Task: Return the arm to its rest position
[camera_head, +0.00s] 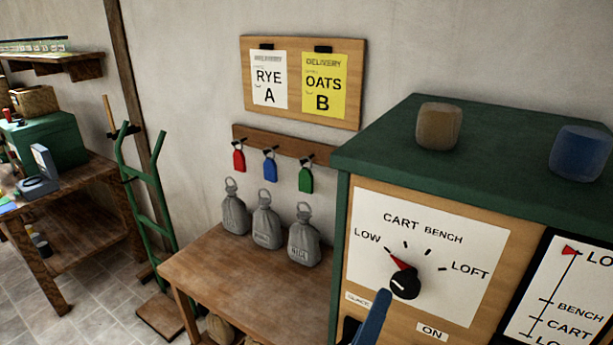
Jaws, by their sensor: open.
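My gripper and arm do not show clearly in the head view. A blue bar (374,318) rises from the bottom edge in front of the control cabinet (342,240). I cannot tell what it belongs to, as its lower part is cut off. Just above it is a black dial (405,284) with a red pointer on a white plate. The pointer is turned up and left, toward LOW. An ON label (432,331) sits below the dial.
The cabinet's green top (490,150) holds a tan block (438,126) and a blue block (580,153). Three grey sacks (266,220) stand on a wooden table (240,275), below three coloured tags (270,165). A green hand truck (150,190) leans left. Tiled floor (105,325) shows lower left.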

